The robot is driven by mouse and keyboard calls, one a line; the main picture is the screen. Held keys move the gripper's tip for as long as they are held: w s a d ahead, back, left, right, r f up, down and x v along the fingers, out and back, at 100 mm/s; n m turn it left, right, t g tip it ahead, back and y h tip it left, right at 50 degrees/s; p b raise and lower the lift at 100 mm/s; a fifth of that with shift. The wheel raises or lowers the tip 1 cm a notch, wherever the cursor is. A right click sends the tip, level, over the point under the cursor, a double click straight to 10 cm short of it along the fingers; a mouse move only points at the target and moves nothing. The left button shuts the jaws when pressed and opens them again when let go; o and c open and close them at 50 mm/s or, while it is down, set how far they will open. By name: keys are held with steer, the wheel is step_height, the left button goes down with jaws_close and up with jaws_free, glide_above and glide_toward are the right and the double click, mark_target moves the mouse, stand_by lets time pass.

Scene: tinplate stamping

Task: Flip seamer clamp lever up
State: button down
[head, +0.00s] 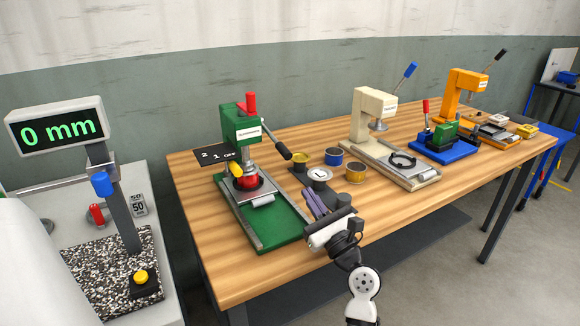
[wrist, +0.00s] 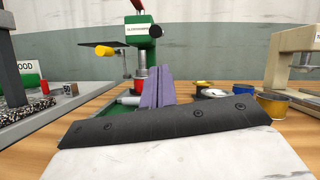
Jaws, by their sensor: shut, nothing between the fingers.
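A green bench press-like machine (head: 240,125), seemingly the seamer, stands on a green base at the table's left; it also shows in the wrist view (wrist: 139,32). It has a red handle (head: 250,103), a black-knobbed lever (head: 278,146) angled down to the right and a yellow grip (head: 236,169) low at its left. Which of these is the clamp lever I cannot tell. A red can (head: 246,183) sits under the head. My gripper (head: 315,203), with purple fingers (wrist: 155,86), is shut and empty. It is right of the green base, apart from the levers.
Yellow and blue tins (head: 355,173) and small round parts stand right of the machine. A cream press (head: 372,115), a blue-based device (head: 446,150) and an orange press (head: 465,88) stand farther right. The table's front edge is clear.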

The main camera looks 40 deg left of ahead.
steer(key=p, duration=0.2)
glide_toward(274, 140)
steer(key=w+a+f, duration=0.1)
steer(key=shift+x, duration=0.9)
steer(key=shift+w+p, duration=0.15)
steer(key=shift+p, duration=0.15)
